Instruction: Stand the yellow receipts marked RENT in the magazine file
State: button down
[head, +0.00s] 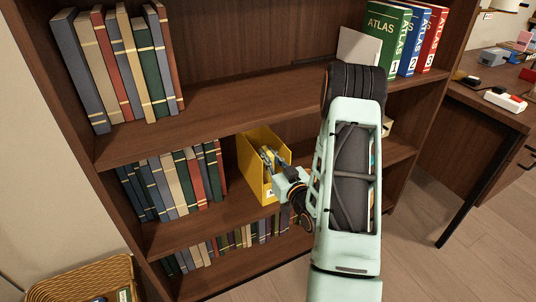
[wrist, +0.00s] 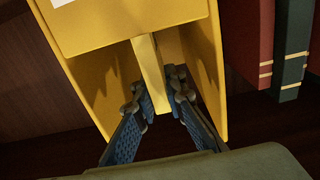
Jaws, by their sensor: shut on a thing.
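The yellow magazine file (head: 252,171) stands on the middle shelf, right of a row of books. It also fills the upper part of the wrist view (wrist: 130,22). My gripper (head: 268,158) reaches into it, and its blue-grey fingers show in the wrist view (wrist: 158,100). They are shut on a narrow yellow upright piece (wrist: 149,72), which looks like the edge of the receipts. The piece is between the file's two side walls. No RENT mark is readable. I cannot tell whether the piece touches the file's floor. My arm hides the shelf right of the file.
A row of books (head: 180,185) stands close to the file's left. The upper shelf board (head: 220,105) lies above and behind it. Atlases (head: 388,35) stand at the upper right. A desk (head: 490,105) is at the right and a wicker basket (head: 75,282) at the lower left.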

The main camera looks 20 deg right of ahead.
jog(key=c, duration=1.9)
grip_release()
jog(key=s, duration=1.2)
jog(key=shift+d, duration=0.2)
jog(key=shift+d, duration=0.1)
